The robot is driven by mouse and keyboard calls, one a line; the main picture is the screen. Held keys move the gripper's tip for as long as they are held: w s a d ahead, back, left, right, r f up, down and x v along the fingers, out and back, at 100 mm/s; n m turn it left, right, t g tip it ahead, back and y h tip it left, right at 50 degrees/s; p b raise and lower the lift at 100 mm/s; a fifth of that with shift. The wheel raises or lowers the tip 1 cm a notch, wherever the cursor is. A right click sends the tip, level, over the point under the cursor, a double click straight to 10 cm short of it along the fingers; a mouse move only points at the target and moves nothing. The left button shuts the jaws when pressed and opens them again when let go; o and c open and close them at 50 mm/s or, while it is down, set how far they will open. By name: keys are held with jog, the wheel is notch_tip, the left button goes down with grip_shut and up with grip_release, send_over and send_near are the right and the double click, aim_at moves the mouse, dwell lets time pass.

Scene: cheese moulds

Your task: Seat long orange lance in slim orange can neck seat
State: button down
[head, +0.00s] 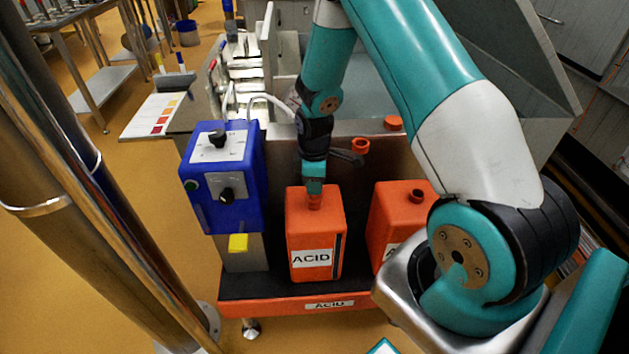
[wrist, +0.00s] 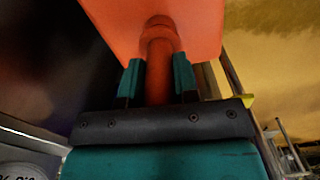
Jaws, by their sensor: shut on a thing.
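The slim orange can (head: 313,235), labelled ACID, stands upright on the trolley in the head view. My gripper (head: 314,190) is directly above its top, pointing down. In the wrist view my gripper's teal fingers (wrist: 158,80) are shut on an orange-red rod, the orange lance (wrist: 160,75). The lance runs from between the fingers to a round collar at the can's orange top (wrist: 200,25). A short orange piece of it shows below the gripper in the head view (head: 315,203). The lance's lower part is hidden, and I cannot tell whether its collar is fully down in the neck.
A wider orange can (head: 385,222) with a neck stands to the right, partly behind my arm. A blue dosing pump (head: 219,180) stands close on the left. Orange caps (head: 360,146) lie behind, near the steel tank. The orange trolley edge (head: 285,309) is in front.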

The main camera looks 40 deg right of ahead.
jog(key=shift+f, duration=0.4)
jog(key=c, duration=0.8)
grip_release()
jog(key=shift+r, duration=0.15)
notch_tip(320, 180, up, 17)
jog(key=shift+r, duration=0.1)
